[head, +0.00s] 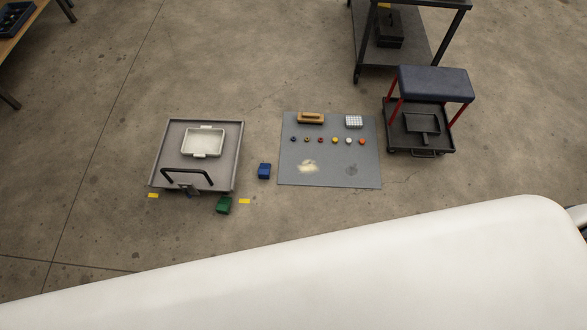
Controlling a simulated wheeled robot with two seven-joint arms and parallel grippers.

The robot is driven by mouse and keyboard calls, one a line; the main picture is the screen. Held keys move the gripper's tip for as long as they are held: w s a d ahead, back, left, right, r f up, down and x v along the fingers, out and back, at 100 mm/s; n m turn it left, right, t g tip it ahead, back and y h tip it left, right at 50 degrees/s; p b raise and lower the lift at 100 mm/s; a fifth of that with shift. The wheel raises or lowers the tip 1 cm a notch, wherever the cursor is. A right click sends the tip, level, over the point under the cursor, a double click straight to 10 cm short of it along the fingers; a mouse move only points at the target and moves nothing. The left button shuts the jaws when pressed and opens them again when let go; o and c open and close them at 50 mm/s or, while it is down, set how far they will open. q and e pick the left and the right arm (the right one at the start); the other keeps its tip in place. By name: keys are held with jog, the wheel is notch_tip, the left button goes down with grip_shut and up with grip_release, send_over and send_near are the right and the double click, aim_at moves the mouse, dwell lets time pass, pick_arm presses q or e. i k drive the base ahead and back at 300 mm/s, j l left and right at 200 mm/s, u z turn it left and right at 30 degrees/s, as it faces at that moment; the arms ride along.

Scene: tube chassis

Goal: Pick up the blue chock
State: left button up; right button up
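The blue chock (264,171) is a small blue block standing on the concrete floor. It sits in the gap between the grey platform cart (240,168) on its left and the grey mat (310,178) on its right, apart from both. Neither of my grippers shows in the head view. A large white surface covers the lower part of the view and hides the floor there.
A green block (224,205) stands at the cart's front edge, with yellow floor marks beside it. The cart carries a white tray (202,153). Several small items lie on the mat. A padded stool (432,84) and a dark shelf cart (420,35) stand at right.

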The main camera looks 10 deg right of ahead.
aim_at(264, 169)
jog(key=i+l, duration=0.1)
jog(key=i, duration=0.55)
jog(key=i+l+u, duration=0.1)
jog(key=i, duration=0.5)
